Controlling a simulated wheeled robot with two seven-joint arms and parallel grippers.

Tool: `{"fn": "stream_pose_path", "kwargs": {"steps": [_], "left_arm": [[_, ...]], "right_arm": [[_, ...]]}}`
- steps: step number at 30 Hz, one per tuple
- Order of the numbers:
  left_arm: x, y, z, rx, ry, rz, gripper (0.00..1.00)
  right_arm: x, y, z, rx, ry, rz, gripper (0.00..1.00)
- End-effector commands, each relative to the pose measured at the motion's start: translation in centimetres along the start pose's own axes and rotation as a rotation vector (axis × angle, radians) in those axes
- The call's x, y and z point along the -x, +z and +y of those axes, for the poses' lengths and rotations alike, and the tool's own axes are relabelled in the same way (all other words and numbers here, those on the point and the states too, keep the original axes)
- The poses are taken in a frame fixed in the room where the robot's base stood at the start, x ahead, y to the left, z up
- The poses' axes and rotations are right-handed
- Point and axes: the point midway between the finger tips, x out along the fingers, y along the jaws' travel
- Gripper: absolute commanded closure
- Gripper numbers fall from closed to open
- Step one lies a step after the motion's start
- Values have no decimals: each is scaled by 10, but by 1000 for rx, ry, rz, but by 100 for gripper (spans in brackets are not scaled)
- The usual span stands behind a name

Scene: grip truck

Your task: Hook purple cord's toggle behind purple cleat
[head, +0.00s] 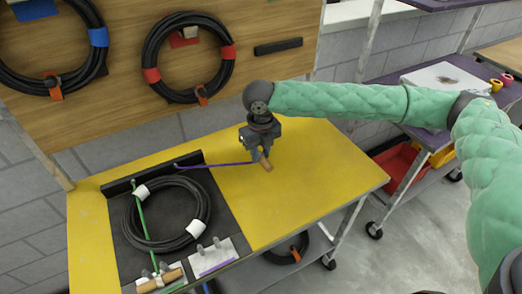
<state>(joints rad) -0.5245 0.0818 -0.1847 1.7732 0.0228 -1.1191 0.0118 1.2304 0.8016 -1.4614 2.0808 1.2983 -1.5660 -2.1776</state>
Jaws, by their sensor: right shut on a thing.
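My right gripper (262,154) points down above the yellow table and is shut on the wooden toggle (267,164) of the purple cord. The purple cord (222,164) runs nearly straight from the black bar at the back of the dark mat to this toggle. The purple cleat (212,258) is a pale plate with grey pegs and a purple strip at the mat's front edge. It is empty, and my gripper is above and to the right of it, well apart. My left gripper is not in view.
A black cable coil (168,246) with white wraps lies on the mat (222,210). A green cord (142,215) crosses it to a wooden toggle (160,281) at the left cleat. The yellow table's right side (320,180) is clear.

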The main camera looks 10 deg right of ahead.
Motion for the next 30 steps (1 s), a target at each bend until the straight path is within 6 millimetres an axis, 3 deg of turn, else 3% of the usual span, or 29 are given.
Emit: {"fn": "stream_pose_path", "kwargs": {"steps": [30], "left_arm": [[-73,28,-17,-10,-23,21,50]], "right_arm": [[2,-33,46,440,1,1,98]]}}
